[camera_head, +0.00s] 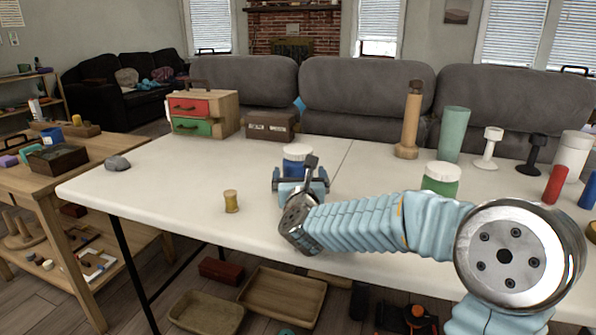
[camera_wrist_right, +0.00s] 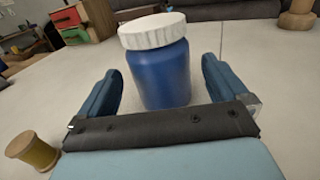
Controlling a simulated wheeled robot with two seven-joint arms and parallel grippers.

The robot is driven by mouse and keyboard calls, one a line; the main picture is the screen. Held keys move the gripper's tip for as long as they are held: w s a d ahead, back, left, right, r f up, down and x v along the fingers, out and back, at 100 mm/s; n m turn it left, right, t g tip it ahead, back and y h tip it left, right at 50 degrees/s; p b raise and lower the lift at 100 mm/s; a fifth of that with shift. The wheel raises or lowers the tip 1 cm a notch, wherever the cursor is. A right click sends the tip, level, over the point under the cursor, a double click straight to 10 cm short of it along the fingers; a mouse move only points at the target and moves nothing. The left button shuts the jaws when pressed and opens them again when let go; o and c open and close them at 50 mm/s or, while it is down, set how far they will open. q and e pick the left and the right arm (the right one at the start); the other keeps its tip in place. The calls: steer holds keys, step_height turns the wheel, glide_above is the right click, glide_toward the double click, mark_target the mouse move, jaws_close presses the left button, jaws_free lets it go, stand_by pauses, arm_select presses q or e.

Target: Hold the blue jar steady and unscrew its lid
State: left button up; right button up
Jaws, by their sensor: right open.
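The blue jar (camera_head: 291,168) with its white lid (camera_head: 297,152) stands upright on the white table. My right gripper (camera_head: 300,183) is just in front of the jar, low over the table, with its jaws apart. In the right wrist view the blue jar (camera_wrist_right: 160,75) stands between the two blue fingers of my right gripper (camera_wrist_right: 162,85), with a gap on each side. The white ribbed lid (camera_wrist_right: 152,30) sits on the jar, above the fingers. The gripper hides part of the jar in the head view. My left gripper is not in view.
A wooden spool (camera_head: 231,201) stands left of my right gripper. A green jar (camera_head: 441,178) is behind my right arm. A brown box (camera_head: 270,125) and a drawer cabinet (camera_head: 203,112) stand at the back. A grey stone (camera_head: 117,163) lies left; the table's left part is mostly clear.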

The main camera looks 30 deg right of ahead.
steer(key=p+x, duration=0.1)
steer(key=x, duration=0.4)
steer(key=shift+w+f+p, duration=0.1)
steer(key=shift+f+p, duration=0.05)
steer(key=shift+p, duration=0.25)
steer(key=shift+w+d+f, duration=0.1)
steer(key=shift+w+d, duration=0.1)
steer(key=shift+w, duration=0.15)
steer(key=shift+c, duration=0.5)
steer(key=c, duration=1)
